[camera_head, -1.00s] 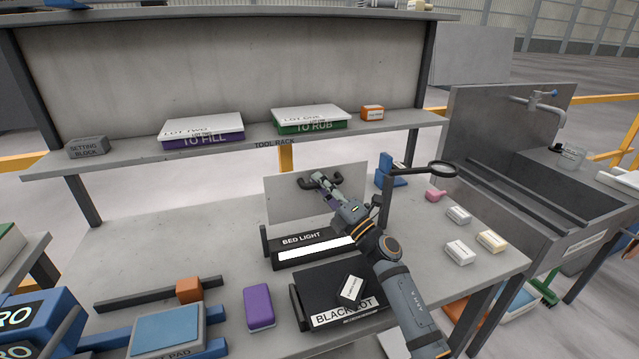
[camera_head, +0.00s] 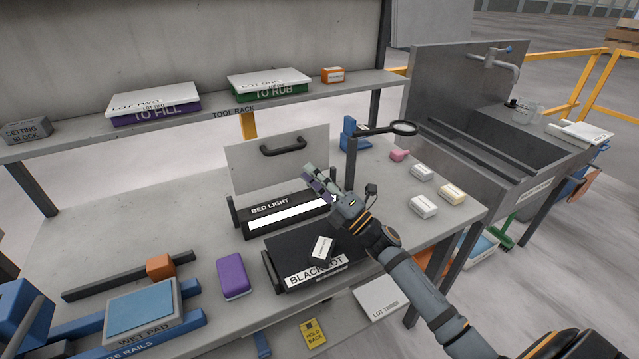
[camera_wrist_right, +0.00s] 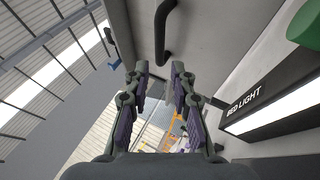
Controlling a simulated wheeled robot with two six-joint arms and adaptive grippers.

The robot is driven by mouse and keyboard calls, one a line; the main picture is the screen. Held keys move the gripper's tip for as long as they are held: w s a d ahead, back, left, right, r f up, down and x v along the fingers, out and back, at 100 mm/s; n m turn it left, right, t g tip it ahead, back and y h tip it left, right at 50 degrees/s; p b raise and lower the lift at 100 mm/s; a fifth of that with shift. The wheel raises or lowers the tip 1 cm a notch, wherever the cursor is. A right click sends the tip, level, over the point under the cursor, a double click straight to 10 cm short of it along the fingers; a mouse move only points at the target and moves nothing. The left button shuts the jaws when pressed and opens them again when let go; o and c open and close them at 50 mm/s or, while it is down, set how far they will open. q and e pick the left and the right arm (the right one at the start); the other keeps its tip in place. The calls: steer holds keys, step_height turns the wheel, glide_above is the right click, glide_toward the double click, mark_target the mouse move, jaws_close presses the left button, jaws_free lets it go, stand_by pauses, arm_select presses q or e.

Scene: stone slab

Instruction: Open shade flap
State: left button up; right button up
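The shade flap is a pale grey upright panel (camera_head: 245,172) with a black bar handle (camera_head: 283,147), standing behind the black BED LIGHT box (camera_head: 245,232), whose front strip is bright white. My right gripper (camera_head: 307,171) is in front of the flap's right part, below and right of the handle, apart from it. In the right wrist view its two fingers (camera_wrist_right: 159,72) are spread with nothing between them, and the handle (camera_wrist_right: 162,38) lies beyond the tips against the flap (camera_wrist_right: 140,25). My left gripper is out of view.
A black BLACK POT tray (camera_head: 345,262) with a small labelled block (camera_head: 321,248) lies under my right forearm. A purple block (camera_head: 232,275) is to the left.

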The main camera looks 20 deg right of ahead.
steer(key=shift+v, duration=1.35)
